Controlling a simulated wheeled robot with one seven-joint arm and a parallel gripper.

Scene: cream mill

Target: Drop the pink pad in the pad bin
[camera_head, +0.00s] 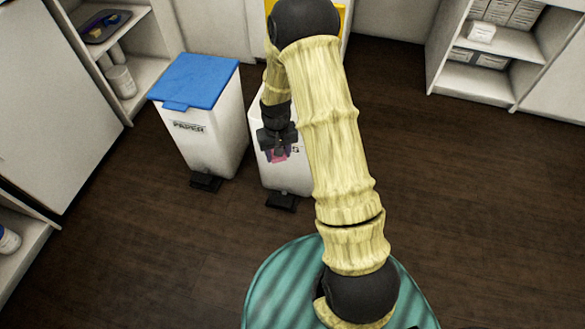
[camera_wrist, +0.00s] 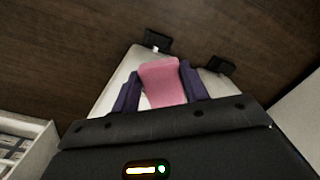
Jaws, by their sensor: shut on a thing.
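My gripper (camera_head: 279,151) is shut on the pink pad, which shows between its two dark purple fingers in the wrist view (camera_wrist: 163,84). In the head view only a small part of the pad (camera_head: 279,157) shows below the fingers. The gripper hangs in front of or over a white bin (camera_head: 290,178), whose label is mostly covered, with an "S" showing. My arm hides the bin's right side and most of its top. I cannot tell whether the pad is inside its rim. A yellow panel (camera_head: 345,14) shows behind my arm, perhaps the raised lid.
A white bin marked PAPER with a shut blue lid (camera_head: 196,80) stands close on the left. Black pedals (camera_head: 206,182) (camera_head: 282,201) stick out at the bins' feet. Shelves stand at left (camera_head: 137,70) and upper right (camera_head: 480,84). The dark floor at right is clear.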

